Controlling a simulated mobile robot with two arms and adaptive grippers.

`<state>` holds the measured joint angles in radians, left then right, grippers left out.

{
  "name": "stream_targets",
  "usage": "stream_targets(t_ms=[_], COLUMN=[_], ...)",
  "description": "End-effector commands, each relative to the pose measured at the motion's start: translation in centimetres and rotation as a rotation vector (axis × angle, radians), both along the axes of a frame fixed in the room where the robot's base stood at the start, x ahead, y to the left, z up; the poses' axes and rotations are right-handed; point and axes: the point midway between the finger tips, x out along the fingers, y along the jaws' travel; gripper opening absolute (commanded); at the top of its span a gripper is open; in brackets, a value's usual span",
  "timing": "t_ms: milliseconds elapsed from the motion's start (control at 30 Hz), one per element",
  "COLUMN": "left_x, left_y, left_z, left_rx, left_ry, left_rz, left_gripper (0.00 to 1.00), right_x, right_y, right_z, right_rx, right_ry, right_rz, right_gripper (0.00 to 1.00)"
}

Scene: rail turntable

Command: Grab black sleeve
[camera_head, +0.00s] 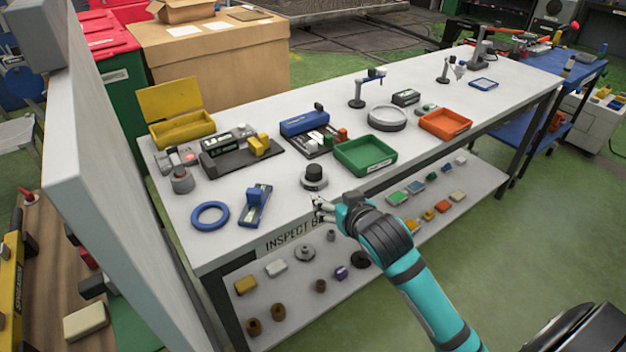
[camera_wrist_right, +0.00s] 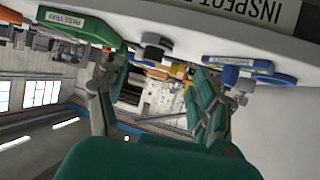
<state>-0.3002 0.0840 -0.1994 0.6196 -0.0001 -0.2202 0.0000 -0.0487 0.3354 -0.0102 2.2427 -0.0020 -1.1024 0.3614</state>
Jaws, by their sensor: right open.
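A short black sleeve (camera_head: 314,170) sits upright on a round grey base near the front edge of the white bench (camera_head: 290,205). It also shows as a dark round piece (camera_wrist_right: 155,40) near the top middle of the wrist view, seen upside down. My right gripper (camera_head: 322,204) is open and empty at the bench's front edge, just in front of the sleeve and apart from it. In the wrist view, its two fingers (camera_wrist_right: 152,70) stand wide apart with the sleeve between and beyond them. My left gripper is not in view.
A green tray (camera_head: 364,166) stands close to the right of the sleeve. A blue fixture (camera_head: 255,203) and a blue ring (camera_head: 210,215) lie to its left. A black fixture board (camera_head: 320,143) is behind. The lower shelf (camera_head: 290,300) holds several small parts.

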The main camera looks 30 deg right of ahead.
Motion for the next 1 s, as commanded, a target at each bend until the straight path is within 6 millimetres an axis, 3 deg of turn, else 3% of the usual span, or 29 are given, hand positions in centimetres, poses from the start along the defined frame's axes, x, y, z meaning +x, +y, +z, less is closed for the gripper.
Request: stream_targets(t_ms=[33, 100, 200, 400, 700, 1000], left_x=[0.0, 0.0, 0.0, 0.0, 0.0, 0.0], left_y=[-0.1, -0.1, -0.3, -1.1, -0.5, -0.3], left_z=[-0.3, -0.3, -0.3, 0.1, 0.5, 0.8], left_rx=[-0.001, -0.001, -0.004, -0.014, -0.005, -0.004], left_ry=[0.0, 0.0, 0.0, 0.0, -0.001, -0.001], left_rz=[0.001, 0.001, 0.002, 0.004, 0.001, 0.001], left_gripper=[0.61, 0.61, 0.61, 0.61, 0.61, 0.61], right_x=[-0.4, -0.7, -0.3, 3.4, 8.8, 10.9], right_y=[0.1, 0.2, 0.1, -0.4, -1.2, -1.6], right_z=[1.6, 3.0, 3.6, 2.2, -0.1, -1.0], right_rx=[0.0, 0.002, 0.004, 0.004, 0.004, 0.004], right_ry=[-0.029, -0.052, -0.064, -0.063, -0.063, -0.063], right_rz=[-0.001, -0.004, -0.005, -0.005, -0.004, -0.004], right_gripper=[0.67, 0.67, 0.67, 0.67, 0.67, 0.67])
